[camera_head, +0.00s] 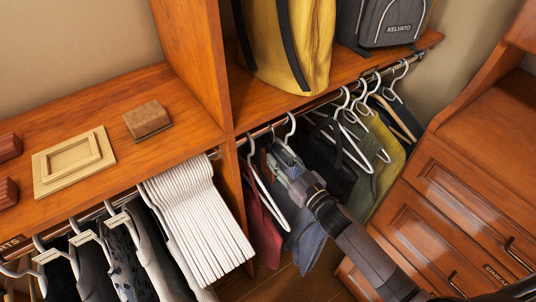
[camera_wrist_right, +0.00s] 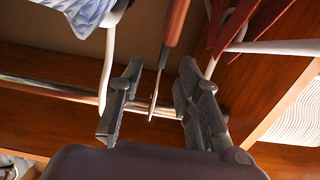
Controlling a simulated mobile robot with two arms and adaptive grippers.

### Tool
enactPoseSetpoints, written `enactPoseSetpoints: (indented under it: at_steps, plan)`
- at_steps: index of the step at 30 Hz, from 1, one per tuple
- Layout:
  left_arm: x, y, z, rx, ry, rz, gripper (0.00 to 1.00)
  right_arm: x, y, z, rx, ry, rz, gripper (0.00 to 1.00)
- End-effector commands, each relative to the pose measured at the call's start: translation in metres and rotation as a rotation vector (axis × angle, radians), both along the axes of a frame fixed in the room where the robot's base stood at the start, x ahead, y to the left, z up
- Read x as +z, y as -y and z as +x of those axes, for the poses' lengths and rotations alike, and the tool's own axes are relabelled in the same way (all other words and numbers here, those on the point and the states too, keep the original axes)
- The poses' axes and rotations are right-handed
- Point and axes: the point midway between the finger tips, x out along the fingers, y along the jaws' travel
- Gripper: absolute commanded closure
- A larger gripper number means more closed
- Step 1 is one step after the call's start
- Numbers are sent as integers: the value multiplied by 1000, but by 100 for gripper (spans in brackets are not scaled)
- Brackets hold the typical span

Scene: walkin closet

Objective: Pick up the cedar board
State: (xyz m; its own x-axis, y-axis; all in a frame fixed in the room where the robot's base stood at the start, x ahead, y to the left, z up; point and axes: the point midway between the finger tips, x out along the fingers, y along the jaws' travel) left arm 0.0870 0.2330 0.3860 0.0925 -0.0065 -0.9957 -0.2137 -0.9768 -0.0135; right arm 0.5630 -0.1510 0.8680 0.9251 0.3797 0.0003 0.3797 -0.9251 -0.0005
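My right gripper (camera_head: 282,172) is away to the right, below the shelf among the hanging clothes. In the right wrist view its two fingers (camera_wrist_right: 160,98) are apart. The thin metal hook of a brown wooden hanger (camera_wrist_right: 154,92) shows between them, and I see no grip on it. My left gripper is out of view.
Reddish wooden blocks (camera_head: 7,193) sit at the shelf's left edge. An upright wooden divider (camera_head: 190,60) separates the shelves. A yellow bag (camera_head: 290,45) and a dark backpack (camera_head: 385,22) stand on the right shelf. White hangers (camera_head: 205,225) crowd below; drawers (camera_head: 450,205) stand right.

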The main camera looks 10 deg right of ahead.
Motion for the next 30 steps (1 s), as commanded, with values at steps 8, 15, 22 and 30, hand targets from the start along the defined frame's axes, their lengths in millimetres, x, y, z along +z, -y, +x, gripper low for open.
enactPoseSetpoints:
  at_steps: [8, 15, 22, 30]
  plan:
    - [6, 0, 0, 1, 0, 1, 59, 2, -11, 22, -1, 0, 2, 68]
    - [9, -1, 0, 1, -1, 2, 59, 0, -25, 50, 0, 0, 1, 68]
    - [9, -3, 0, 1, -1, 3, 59, -1, -26, 53, 0, -1, 0, 68]
    - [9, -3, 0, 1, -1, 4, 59, -1, -26, 53, 0, -1, 0, 82]
